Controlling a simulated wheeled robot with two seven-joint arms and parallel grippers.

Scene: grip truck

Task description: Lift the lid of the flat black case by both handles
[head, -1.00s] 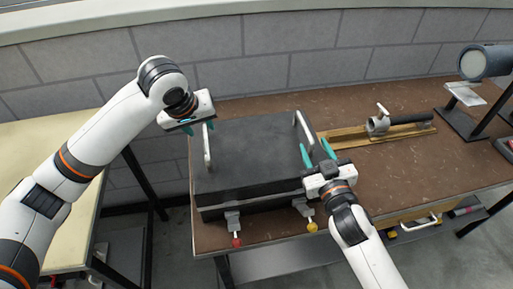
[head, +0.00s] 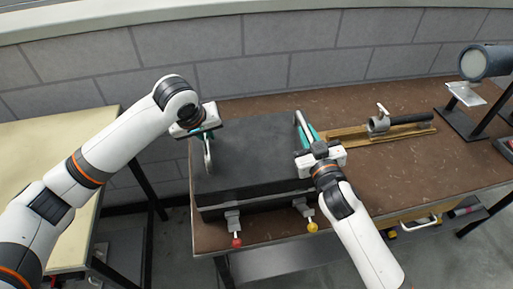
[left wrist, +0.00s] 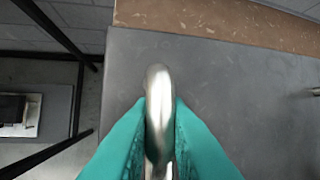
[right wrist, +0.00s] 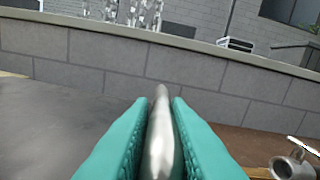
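The flat black case (head: 255,150) lies on the brown bench, its lid down. It has a silver left handle (head: 207,158) and a silver right handle (head: 302,122). My left gripper (head: 204,138) is at the far part of the left handle. In the left wrist view its teal fingers are closed on both sides of this handle (left wrist: 159,100). My right gripper (head: 308,138) reaches the right handle from the near side. In the right wrist view its fingers are closed on both sides of that handle (right wrist: 161,130). The fingers hide parts of both handles.
Clamps with a red knob (head: 237,242) and a yellow knob (head: 312,227) sit at the bench's front edge. A brass-coloured rail with a metal fitting (head: 379,124) lies right of the case. A grey block wall stands behind. A pale table (head: 50,150) is at left.

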